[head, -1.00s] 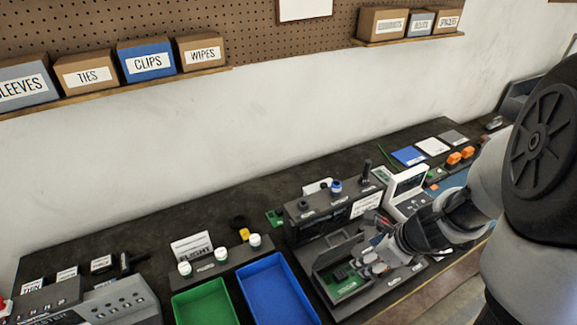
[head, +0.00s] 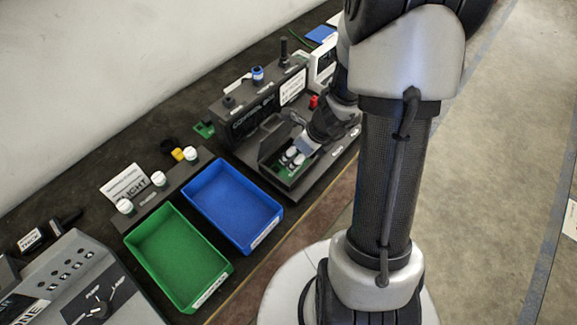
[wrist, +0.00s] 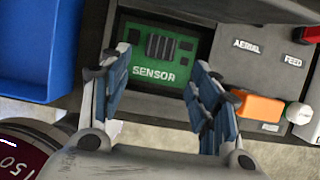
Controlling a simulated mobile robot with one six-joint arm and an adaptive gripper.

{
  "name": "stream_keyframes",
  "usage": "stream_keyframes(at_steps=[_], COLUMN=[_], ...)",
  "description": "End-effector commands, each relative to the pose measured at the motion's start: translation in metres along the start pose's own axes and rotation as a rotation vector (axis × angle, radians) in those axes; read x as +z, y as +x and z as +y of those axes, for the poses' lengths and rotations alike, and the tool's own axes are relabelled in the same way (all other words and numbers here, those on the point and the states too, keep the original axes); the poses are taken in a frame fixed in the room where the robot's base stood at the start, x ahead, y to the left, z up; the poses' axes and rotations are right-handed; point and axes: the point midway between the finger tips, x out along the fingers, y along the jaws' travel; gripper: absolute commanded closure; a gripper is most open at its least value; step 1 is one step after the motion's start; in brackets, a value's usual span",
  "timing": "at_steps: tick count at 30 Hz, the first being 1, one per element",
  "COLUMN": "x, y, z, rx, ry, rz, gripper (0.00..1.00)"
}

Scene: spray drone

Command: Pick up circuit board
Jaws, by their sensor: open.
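A green circuit board (wrist: 184,58) marked SENSOR, with a dark finned block on it, lies in a dark open-topped compartment in the wrist view. In the head view the board (head: 283,178) shows only as a green patch in the open box, partly covered by my gripper. My gripper (wrist: 162,68) is open and empty, with its blue-padded fingers on the left and right sides of the board's near end. In the head view my gripper (head: 291,157) is over the box. I cannot tell whether the fingers touch the board.
A blue tray (head: 240,188) and a green tray (head: 185,235) stand to the left of the box. A dark unit (head: 240,112) with knobs stands behind it. An orange block (wrist: 257,107) is right of my gripper in the wrist view. Another small green piece (head: 204,129) lies behind the blue tray.

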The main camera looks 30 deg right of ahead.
Motion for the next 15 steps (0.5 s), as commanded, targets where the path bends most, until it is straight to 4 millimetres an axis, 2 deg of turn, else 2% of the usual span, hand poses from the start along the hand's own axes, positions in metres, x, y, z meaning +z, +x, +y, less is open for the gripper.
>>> stream_keyframes(at_steps=[5, 12, 15], x=[0.0, 0.001, 0.002], y=[0.014, 0.05, 0.053], z=[0.001, 0.002, 0.001], rx=[0.001, 0.001, 0.001], ry=[0.0, -0.001, 0.0], rz=[0.0, 0.0, 0.0], gripper=[0.43, 0.43, 0.43])
